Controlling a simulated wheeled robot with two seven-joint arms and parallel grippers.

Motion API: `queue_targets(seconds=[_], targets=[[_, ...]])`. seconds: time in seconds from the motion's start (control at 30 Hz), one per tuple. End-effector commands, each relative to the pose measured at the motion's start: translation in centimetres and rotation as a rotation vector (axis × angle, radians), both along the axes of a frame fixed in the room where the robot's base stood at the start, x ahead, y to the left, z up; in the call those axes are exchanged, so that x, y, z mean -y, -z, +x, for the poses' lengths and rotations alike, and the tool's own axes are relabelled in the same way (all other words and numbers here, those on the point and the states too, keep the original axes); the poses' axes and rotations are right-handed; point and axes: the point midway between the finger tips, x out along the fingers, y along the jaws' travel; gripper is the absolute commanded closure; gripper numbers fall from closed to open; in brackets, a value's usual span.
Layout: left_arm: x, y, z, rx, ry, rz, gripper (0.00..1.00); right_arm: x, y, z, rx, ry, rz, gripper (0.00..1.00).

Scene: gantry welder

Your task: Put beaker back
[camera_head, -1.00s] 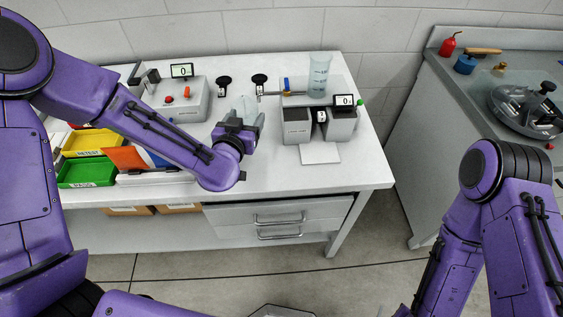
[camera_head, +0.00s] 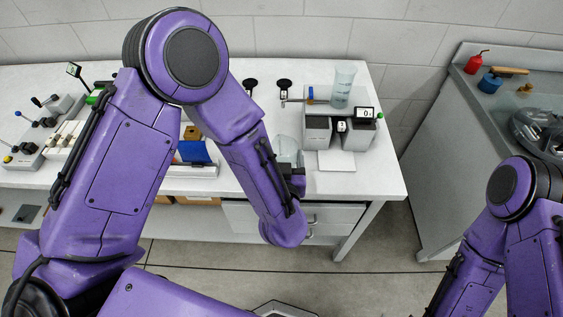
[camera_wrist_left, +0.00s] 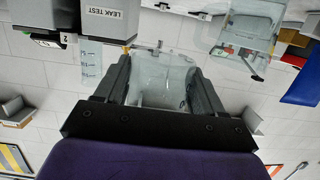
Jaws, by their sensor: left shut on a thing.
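My left gripper (camera_head: 291,168) is shut on a clear, glassy vessel (camera_wrist_left: 163,80) that looks like a beaker. It is held between both fingers in the left wrist view. In the head view the vessel (camera_head: 287,149) shows just behind the gripper, near the bench's front, left of the grey test station (camera_head: 318,131). A tall clear beaker with graduation marks (camera_head: 343,88) stands upright at the back of that station. It also shows in the left wrist view (camera_wrist_left: 88,62). My right gripper is out of view; only its arm shows at the right.
A white plate (camera_head: 336,161) lies before the station, and a small display (camera_head: 365,113) stands on it. My left arm hides much of the bench's left half. A second bench (camera_head: 437,110) with a red bottle (camera_head: 475,63) stands at the right, across a floor gap.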

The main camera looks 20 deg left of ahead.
Motion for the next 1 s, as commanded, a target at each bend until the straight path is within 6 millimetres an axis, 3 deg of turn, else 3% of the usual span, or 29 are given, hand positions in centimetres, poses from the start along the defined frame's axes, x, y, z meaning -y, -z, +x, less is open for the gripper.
queue_targets(seconds=[0.1,0.2,0.5,0.9,0.93,1.0], targets=[[-1.0,2.8,1.8,-0.005,-0.002,-0.001,0.64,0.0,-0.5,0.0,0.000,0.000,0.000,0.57],[-1.5,4.2,2.9,-0.003,0.001,0.000,0.64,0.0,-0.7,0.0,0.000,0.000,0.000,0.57],[-2.0,8.4,3.9,-0.003,0.001,0.001,0.64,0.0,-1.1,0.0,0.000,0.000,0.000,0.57],[-2.0,9.2,3.9,-0.001,0.002,0.000,0.64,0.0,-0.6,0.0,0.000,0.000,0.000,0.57],[-2.0,9.1,3.9,-0.001,0.001,0.000,0.25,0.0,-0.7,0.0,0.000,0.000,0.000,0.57],[-2.0,9.0,3.9,-0.001,0.001,0.000,0.06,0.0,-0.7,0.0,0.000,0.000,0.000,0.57]])
